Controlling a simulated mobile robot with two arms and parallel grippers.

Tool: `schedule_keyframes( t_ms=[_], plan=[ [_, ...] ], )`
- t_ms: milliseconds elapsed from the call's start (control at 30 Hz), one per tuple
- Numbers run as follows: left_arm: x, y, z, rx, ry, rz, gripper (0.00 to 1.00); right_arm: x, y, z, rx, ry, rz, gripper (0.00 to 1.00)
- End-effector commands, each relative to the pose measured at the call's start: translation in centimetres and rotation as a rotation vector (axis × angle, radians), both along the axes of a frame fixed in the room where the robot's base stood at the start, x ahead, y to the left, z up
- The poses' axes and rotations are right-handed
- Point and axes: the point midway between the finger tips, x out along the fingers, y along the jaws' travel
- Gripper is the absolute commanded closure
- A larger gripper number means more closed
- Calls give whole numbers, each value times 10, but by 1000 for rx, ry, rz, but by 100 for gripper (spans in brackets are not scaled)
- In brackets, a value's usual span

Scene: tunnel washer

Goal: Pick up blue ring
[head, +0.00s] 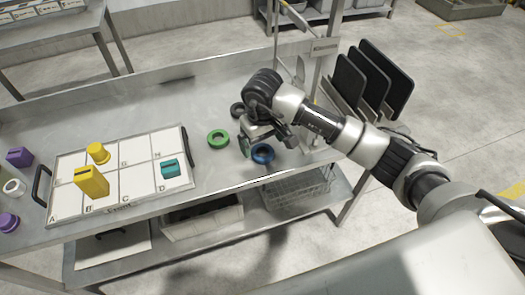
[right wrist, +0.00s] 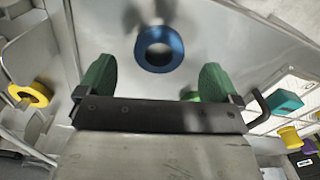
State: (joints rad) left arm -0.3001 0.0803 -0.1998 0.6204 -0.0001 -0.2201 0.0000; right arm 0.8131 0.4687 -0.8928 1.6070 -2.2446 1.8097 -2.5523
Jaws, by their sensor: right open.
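The blue ring (head: 263,160) lies flat on the metal table near its front edge, right of the tray. My right gripper (head: 262,139) is open and empty, with green finger pads, just above and beside the ring in the head view. In the right wrist view the blue ring (right wrist: 159,67) shows between and beyond the two spread fingers (right wrist: 157,78), apart from both. The gripper covers a little of the ring's surroundings in the head view. My left gripper is not in view.
A green ring (head: 218,148) lies left of the gripper, and a dark ring (head: 236,109) behind it. A white lettered tray (head: 136,186) holds yellow and teal pieces. Black boards (head: 372,75) stand in a rack at right. A yellow ring (right wrist: 41,92) shows in the wrist view.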

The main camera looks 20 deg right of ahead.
Motion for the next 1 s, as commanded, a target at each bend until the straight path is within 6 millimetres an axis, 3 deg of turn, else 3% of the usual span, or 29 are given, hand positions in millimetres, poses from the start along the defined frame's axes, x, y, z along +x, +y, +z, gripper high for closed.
schedule_keyframes(
  t_ms=[233, 533, 867, 1000],
  plan=[
    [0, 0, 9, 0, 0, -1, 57, -2, -1, -34, 2, 4, 0, 6],
    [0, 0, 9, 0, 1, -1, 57, -1, -1, -38, 2, 0, 0, 7],
    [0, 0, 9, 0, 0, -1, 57, -1, -1, -38, 1, 0, 0, 58],
    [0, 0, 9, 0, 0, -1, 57, -1, -1, -37, 2, 0, 0, 59]
  ],
)
